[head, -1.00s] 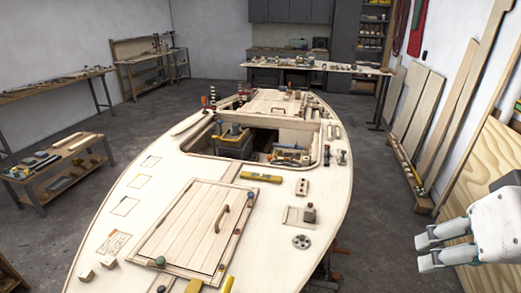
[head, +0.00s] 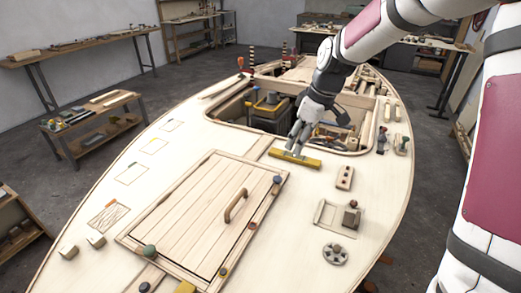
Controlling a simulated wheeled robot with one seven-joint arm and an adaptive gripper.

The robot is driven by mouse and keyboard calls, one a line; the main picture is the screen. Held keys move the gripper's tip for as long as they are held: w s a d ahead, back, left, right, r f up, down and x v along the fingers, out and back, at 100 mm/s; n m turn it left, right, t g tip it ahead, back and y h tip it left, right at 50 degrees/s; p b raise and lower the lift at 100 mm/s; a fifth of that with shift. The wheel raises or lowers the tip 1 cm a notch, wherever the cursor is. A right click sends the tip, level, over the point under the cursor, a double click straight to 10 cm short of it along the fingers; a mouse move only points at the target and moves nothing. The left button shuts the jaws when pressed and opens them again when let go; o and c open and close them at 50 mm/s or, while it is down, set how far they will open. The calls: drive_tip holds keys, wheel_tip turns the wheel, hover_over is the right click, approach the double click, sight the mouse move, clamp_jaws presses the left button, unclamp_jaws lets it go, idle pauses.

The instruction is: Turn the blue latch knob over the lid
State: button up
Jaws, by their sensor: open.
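The lid (head: 195,210) is a planked wooden hatch with a wooden handle (head: 236,205), lying closed in its frame on the deck. A dark blue knob (head: 277,180) sits at the lid's far right corner. Another dark bluish knob (head: 145,287) shows at the bottom edge, off the lid's near side; I cannot tell its exact colour. My gripper (head: 297,147) is open and points down over the deck, just above the yellow bar, beyond and slightly right of the far corner knob. It appears empty and apart from the knob.
A green knob (head: 149,251) and a red knob (head: 252,226) stand along the lid's frame. A yellow bar (head: 294,159) lies below my gripper. An open cockpit (head: 232,113) with tools lies beyond. A small block (head: 345,178) and a round vent (head: 335,253) sit to the right.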

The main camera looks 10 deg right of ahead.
drive_tip(key=n+y+b, duration=0.1)
drive_tip(key=y+b, duration=0.1)
approach(278, 178)
drive_tip(key=shift+h, duration=0.3)
drive_tip(key=x, duration=0.8)
drive_tip(key=shift+a, duration=0.25)
drive_tip(key=shift+r, duration=0.1)
clamp_jaws()
